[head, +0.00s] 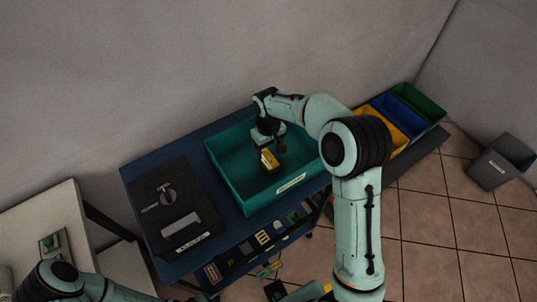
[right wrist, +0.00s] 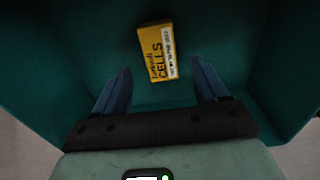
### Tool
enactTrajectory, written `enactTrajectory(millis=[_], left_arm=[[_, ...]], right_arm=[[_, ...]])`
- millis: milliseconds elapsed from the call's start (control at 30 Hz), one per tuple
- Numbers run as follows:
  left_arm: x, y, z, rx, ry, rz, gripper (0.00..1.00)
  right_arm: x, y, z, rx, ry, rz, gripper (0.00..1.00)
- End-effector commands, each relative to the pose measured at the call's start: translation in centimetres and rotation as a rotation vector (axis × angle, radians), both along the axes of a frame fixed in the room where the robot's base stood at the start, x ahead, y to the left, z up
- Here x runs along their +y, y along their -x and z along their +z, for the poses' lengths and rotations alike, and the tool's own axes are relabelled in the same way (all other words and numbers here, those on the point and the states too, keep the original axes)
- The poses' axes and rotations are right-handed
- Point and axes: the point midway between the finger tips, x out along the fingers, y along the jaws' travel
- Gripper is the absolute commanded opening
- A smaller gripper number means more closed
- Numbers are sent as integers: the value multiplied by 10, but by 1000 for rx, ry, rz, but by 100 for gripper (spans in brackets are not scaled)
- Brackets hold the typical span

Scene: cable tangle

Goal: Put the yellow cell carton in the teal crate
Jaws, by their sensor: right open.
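The yellow cell carton (head: 269,160) is in the teal crate (head: 239,196), below my right gripper in the head view. In the right wrist view the carton (right wrist: 157,53), with a printed "CELLS" label, lies just beyond the fingertips, with teal crate (right wrist: 55,60) surfaces around it. My right gripper (right wrist: 161,75) is open, its two blue fingers apart with nothing held between them. In the head view the right gripper (head: 267,147) is over the crate. My left arm shows at the lower left, but its gripper is out of view.
A black case (head: 172,208) lies on the blue table (head: 133,177) left of the crate. Yellow (head: 385,127), blue (head: 403,117) and green (head: 419,103) bins stand at the right. A lower shelf holds several small items. A grey bin (head: 497,163) stands on the tiled floor.

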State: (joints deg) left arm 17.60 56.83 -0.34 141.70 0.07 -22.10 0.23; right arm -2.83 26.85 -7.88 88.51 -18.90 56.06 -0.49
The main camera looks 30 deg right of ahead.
Motion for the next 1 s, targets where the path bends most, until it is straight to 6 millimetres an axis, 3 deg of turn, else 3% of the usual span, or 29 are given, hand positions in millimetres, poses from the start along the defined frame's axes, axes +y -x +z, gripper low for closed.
enactTrajectory(millis=[33, 200, 400, 1000], left_arm=[[0, -1, 2, -1, 0, 0, 43], [0, -4, 6, -4, 0, 0, 43], [0, -5, 9, -6, 0, 0, 43], [0, -5, 9, -6, 0, 0, 43]], right_arm=[[0, -1, 14, -6, 0, 0, 73], [0, -1, 48, -4, 0, 0, 73], [0, 0, 69, -2, 0, 0, 73], [0, 0, 72, 1, 0, 0, 73]])
